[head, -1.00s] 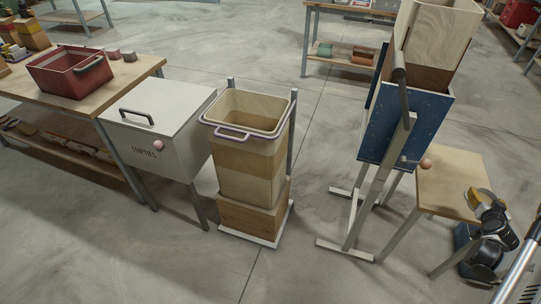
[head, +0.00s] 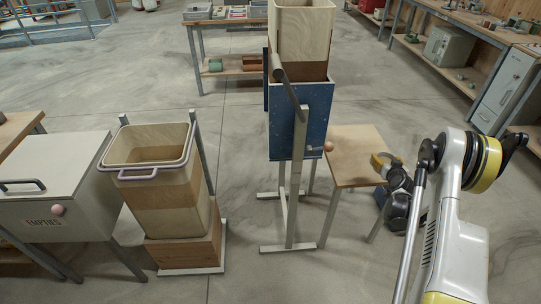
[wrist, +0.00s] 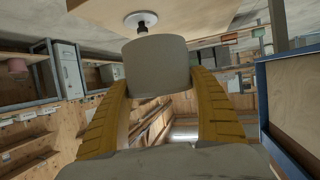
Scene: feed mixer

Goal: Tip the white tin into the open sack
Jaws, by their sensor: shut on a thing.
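The white tin (wrist: 157,65), a plain off-white cylinder, is between the yellow fingers of my gripper (wrist: 158,88) in the wrist view. The fingers are shut on its sides. The wrist view looks upside down, with floor at the top. A wooden surface with a white disc and dark stem lies beyond the tin; I cannot tell if they touch it. The open sack (head: 165,205) stands at left in the head view. It is tan, tall and upright, with its mouth held wide by a pale purple rim. Its inside bottom is hidden. The tin is not clear in the head view.
A grey bin marked EMPTIES (head: 50,190) stands left of the sack. A blue hopper stand (head: 300,115) and a small wooden table (head: 350,155) stand to its right. Open floor lies in front.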

